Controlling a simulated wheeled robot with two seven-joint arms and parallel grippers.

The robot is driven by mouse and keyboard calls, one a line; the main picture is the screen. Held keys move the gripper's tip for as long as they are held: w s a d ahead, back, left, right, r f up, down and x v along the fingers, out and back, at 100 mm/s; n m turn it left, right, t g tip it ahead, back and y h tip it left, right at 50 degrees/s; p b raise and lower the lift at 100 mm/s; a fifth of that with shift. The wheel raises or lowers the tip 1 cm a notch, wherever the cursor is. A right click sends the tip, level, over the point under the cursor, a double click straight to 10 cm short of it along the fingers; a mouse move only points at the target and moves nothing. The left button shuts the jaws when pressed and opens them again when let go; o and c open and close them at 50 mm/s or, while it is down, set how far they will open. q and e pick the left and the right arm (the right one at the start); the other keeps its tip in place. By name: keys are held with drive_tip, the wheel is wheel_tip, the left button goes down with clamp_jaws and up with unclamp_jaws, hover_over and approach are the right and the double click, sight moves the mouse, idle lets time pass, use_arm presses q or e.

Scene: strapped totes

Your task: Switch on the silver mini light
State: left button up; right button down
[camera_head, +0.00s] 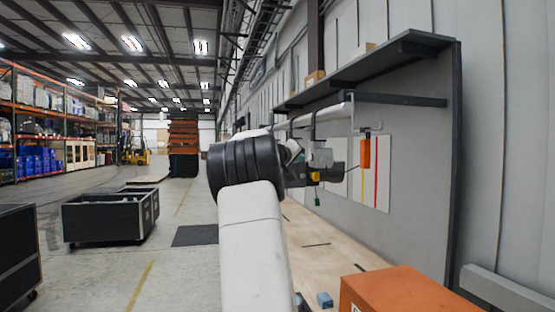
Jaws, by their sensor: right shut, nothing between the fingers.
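My right arm rises from the bottom middle, and its wrist partly hides my right gripper (326,175). The gripper is shut and empty, close under the wall rail, among small hanging items. A small silver-grey item (321,157) hangs by a dark hook just above the gripper; it may be the silver mini light, but it is too small to be sure. I cannot tell whether the gripper touches it or whether it is lit. My left gripper is out of view.
A light rail (318,117) runs below a dark shelf (375,68). An orange item (365,153) hangs right of the gripper. Below are a wooden worktop (335,248), a small blue block (324,299) and an orange box (405,290). A black wheeled case (105,220) stands left.

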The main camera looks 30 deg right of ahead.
drive_tip(key=shift+d, duration=0.1)
idle(0.4)
drive_tip(key=shift+s+d, duration=0.1)
drive_tip(key=shift+d, duration=0.2)
drive_tip(key=shift+s+d, duration=0.15)
drive_tip(key=shift+d, duration=0.2)
idle(0.6)
idle(0.3)
drive_tip(key=shift+w+a, duration=0.2)
drive_tip(key=shift+a, duration=0.55)
drive_tip(key=shift+w+a, duration=0.25)
drive_tip(key=shift+a, duration=0.55)
drive_tip(key=shift+w+a, duration=0.3)
drive_tip(key=shift+a, duration=0.5)
drive_tip(key=shift+w+a, duration=0.25)
drive_tip(key=shift+a, duration=0.55)
